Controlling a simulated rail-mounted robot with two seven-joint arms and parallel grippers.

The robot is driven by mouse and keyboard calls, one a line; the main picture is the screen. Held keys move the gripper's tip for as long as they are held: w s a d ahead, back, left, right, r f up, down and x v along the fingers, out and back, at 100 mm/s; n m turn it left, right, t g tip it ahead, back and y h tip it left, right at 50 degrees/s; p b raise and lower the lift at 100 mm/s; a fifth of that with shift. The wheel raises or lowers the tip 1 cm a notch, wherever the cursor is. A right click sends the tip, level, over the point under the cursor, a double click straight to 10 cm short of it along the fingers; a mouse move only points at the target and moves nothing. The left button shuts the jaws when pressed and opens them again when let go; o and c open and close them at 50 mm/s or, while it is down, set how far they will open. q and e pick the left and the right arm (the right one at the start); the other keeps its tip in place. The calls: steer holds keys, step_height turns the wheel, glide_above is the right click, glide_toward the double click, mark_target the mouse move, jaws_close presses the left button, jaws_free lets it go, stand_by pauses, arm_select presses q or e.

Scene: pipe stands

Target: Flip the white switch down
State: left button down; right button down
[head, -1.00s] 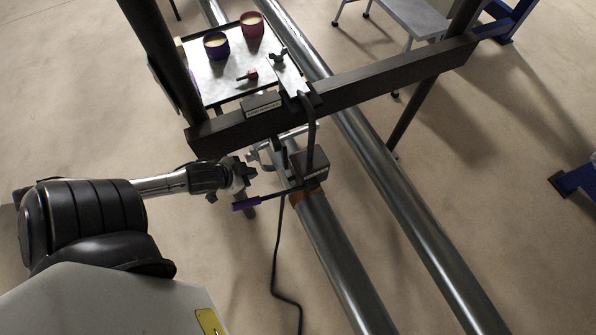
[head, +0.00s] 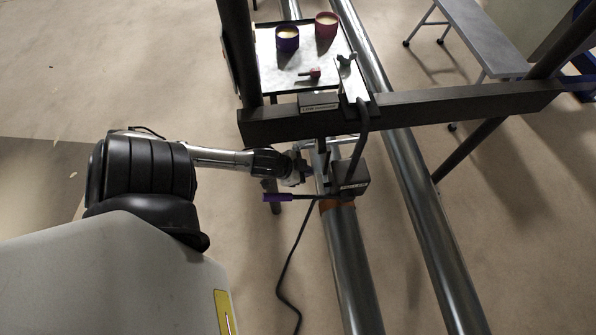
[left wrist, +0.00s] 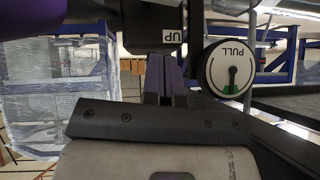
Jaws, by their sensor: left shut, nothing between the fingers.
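My left gripper (head: 310,168) is at the left side of a dark box (head: 352,180) on the pipe fitting. In the left wrist view its two grey-purple fingers (left wrist: 165,78) are together and empty. Their tips are close below the dark box (left wrist: 150,22), which has an "UP" label; I cannot tell whether they touch it. I cannot make out a white switch in either view; the fingers and the box may hide it. A round white dial (left wrist: 228,68) marked "PULL", with a green part, is just right of the fingers. My right gripper is out of view.
A purple-handled lever (head: 279,197) sticks out left, just below the gripper. A black crossbeam (head: 440,105) with a labelled box (head: 319,103) runs behind. A tray (head: 275,78) holds a purple cup (head: 287,40) and a red cup (head: 326,26). A black cable (head: 290,265) hangs down.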

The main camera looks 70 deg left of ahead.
mark_target(320, 179)
arm_select(q)
steer(key=w+f+b, duration=0.1)
steer(key=f, duration=0.1)
steer(key=w+f, duration=0.1)
steer(key=f, duration=0.1)
steer(key=w+f+b, duration=0.1)
steer(key=f, duration=0.1)
steer(key=shift+a+f+b, duration=0.25)
steer(key=shift+f+b, duration=0.05)
steer(key=shift+b, duration=0.05)
steer(key=shift+f, duration=0.1)
